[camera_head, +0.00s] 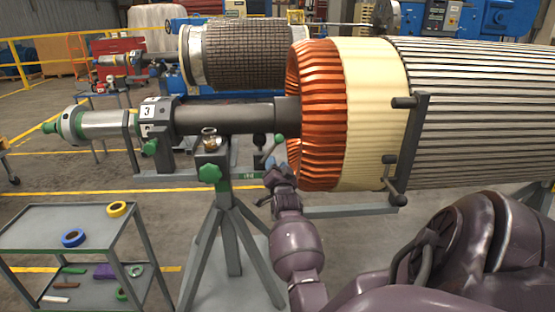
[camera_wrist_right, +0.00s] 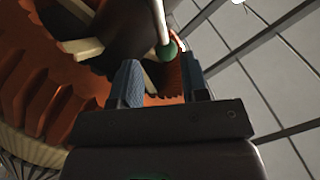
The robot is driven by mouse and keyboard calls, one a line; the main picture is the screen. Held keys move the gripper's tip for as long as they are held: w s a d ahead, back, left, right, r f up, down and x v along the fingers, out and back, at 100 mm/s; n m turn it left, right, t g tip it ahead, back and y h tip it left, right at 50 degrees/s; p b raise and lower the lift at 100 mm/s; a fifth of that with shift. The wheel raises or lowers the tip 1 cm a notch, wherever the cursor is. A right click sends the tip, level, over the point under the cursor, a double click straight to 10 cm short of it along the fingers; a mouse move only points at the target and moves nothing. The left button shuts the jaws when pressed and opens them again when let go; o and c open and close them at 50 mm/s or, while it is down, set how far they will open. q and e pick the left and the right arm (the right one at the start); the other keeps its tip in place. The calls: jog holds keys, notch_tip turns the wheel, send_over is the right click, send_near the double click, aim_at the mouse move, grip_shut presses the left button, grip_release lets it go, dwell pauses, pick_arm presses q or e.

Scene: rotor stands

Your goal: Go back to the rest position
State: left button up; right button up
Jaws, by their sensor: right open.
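My right gripper (camera_head: 275,172) is below the dark rotor shaft (camera_head: 232,118), close to the orange winding end (camera_head: 316,115) of the large rotor. In the right wrist view its two blue-tipped fingers (camera_wrist_right: 160,85) stand apart with nothing between them that I can see held. A green ball knob (camera_wrist_right: 167,50) on a thin rod shows just beyond the fingertips; I cannot tell whether they touch it. The knob also shows in the head view (camera_head: 280,138). My left gripper is in neither view.
A grey stand with a green knob (camera_head: 210,173) and a small brass-coloured part on top stands left of my right arm. A grey cart (camera_head: 50,228) holds yellow and blue tape rolls at lower left. The ribbed rotor body (camera_head: 480,110) fills the right side.

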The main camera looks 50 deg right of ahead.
dwell(0.5)
jog(key=w+a+r+n+t+y, duration=0.1)
jog(key=a+n+y, duration=0.1)
jog(key=a+n, duration=0.2)
jog(key=w+a+r+n+t+y, duration=0.1)
jog(key=w+a+r+n+y, duration=0.15)
jog(key=a, duration=0.25)
jog(key=s+a+f+n+y, duration=0.5)
jog(key=a+f+n, duration=0.2)
jog(key=a, duration=0.5)
jog(key=s+a+f+n+g+y, duration=0.1)
jog(key=s+a+f+g, duration=0.1)
jog(key=s+a+f, duration=0.3)
jog(key=s+a+f+n+g+y, duration=0.1)
jog(key=s+a+f, duration=0.4)
jog(key=s, duration=0.7)
jog(key=s+a+f+n+g+y+p, duration=0.1)
jog(key=s+a+f+g+y, duration=0.1)
jog(key=s+a+f, duration=0.4)
jog(key=s+f+y, duration=0.1)
jog(key=s+f, duration=0.1)
jog(key=s, duration=0.1)
jog(key=shift+s+n+g, duration=0.25)
jog(key=shift+n+g, duration=0.1)
jog(key=shift+g, duration=0.05)
jog(key=shift+a, duration=0.1)
